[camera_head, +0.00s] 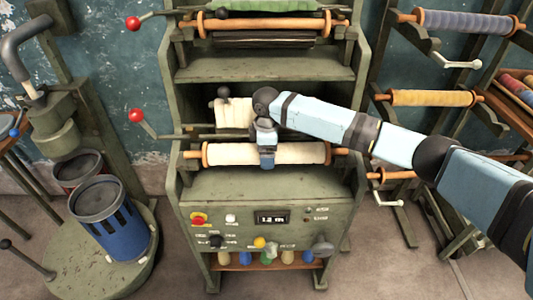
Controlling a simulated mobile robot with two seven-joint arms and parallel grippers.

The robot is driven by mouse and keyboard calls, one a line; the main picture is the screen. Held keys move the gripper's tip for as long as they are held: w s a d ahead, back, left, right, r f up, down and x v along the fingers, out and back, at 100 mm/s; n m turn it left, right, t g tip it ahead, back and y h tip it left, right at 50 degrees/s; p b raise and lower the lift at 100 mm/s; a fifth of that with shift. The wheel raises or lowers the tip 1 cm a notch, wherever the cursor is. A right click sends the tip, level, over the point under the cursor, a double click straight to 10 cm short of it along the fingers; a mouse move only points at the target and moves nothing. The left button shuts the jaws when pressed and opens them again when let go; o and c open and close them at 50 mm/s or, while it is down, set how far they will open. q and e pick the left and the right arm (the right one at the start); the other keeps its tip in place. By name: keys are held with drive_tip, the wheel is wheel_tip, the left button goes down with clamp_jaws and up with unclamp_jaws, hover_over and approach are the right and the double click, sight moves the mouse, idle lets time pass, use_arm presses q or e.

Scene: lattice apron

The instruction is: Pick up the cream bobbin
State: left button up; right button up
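A cream bobbin (301,153) with orange end flanges lies level across the front of the green machine (265,185). My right arm comes in from the right, and its gripper (267,163) points down at the middle of this bobbin, overlapping it in the picture. The wrist and gripper body cover a part of the bobbin, and I cannot tell whether the fingers close around it. My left gripper is not in view.
Another cream roll (233,112) sits higher on the machine, partly behind my arm. A green roll (275,4) is at the top. A rack at right holds a purple-grey roll (466,23) and a tan roll (431,98). A red-knobbed lever (136,116) sticks out left, above a blue bin (120,232).

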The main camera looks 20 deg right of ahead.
drive_tip(key=shift+f, duration=0.95)
drive_tip(key=shift+c, duration=0.4)
drive_tip(key=shift+r, duration=0.1)
drive_tip(key=c, duration=1.2)
